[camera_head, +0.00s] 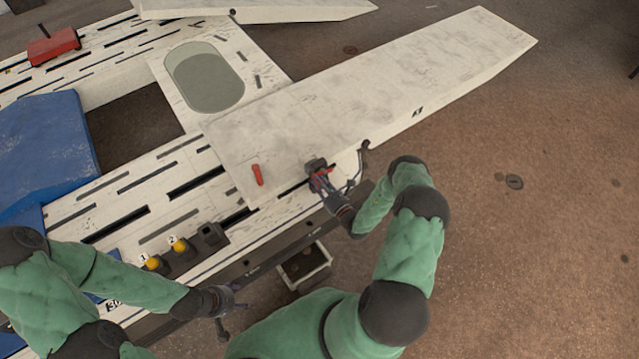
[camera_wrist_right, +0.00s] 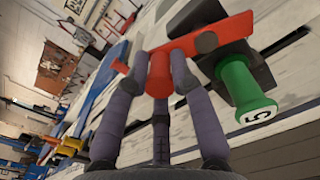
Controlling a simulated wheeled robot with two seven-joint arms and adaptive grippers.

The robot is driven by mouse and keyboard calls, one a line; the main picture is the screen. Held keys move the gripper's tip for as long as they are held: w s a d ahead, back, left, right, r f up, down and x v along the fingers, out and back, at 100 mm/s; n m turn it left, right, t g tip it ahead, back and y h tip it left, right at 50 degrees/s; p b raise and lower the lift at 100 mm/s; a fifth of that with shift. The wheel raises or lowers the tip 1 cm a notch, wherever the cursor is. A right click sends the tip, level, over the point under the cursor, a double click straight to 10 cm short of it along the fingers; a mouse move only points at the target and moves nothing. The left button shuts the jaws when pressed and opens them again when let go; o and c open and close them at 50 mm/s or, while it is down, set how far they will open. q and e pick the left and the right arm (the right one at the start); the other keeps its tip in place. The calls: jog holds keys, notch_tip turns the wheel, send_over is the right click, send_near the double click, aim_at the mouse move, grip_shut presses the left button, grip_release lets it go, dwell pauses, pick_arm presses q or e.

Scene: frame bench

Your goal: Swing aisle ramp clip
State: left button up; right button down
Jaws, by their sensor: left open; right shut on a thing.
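The long white ramp (camera_head: 390,90) lies across the slotted bench (camera_head: 130,190) and reaches out to the upper right. My right gripper (camera_head: 322,180) is at the ramp's near edge, over a dark fitting. In the right wrist view its fingers (camera_wrist_right: 160,80) are closed around the stub of a red clip (camera_wrist_right: 212,35). The clip is a red bar with a dark round pivot, beside a black block with a green knob (camera_wrist_right: 245,88) marked 5. My left gripper (camera_head: 222,302) is open and empty in front of the bench's near edge, at lower left.
A red handle (camera_head: 257,174) sits at the ramp's near end. Two yellow-knobbed black blocks (camera_head: 180,246) and a plain black block (camera_head: 210,234) stand along the bench. A small open box (camera_head: 305,267) is below its edge. Blue pads (camera_head: 45,145) lie left. Floor at right is clear.

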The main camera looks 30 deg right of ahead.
jog(key=m, duration=0.1)
jog(key=d+r+m, duration=0.1)
jog(key=m, duration=0.1)
jog(key=shift+r+m, duration=0.2)
jog(key=shift+m, duration=0.1)
jog(key=shift+w+d+r+m, duration=0.1)
jog(key=shift+d+r+m, duration=0.3)
jog(key=shift+m, duration=1.1)
jog(key=shift+d+r+m, duration=0.15)
jog(key=shift+d+m, duration=0.5)
jog(key=shift+m, duration=0.85)
jog(key=shift+w+d+r+m, duration=0.1)
jog(key=shift+d+r+m, duration=0.3)
jog(key=shift+m, duration=1.1)
jog(key=shift+d+f, duration=0.15)
jog(key=shift+d, duration=0.05)
jog(key=c, duration=1)
grip_release()
jog(key=shift+c, duration=0.2)
jog(key=shift+s, duration=0.1)
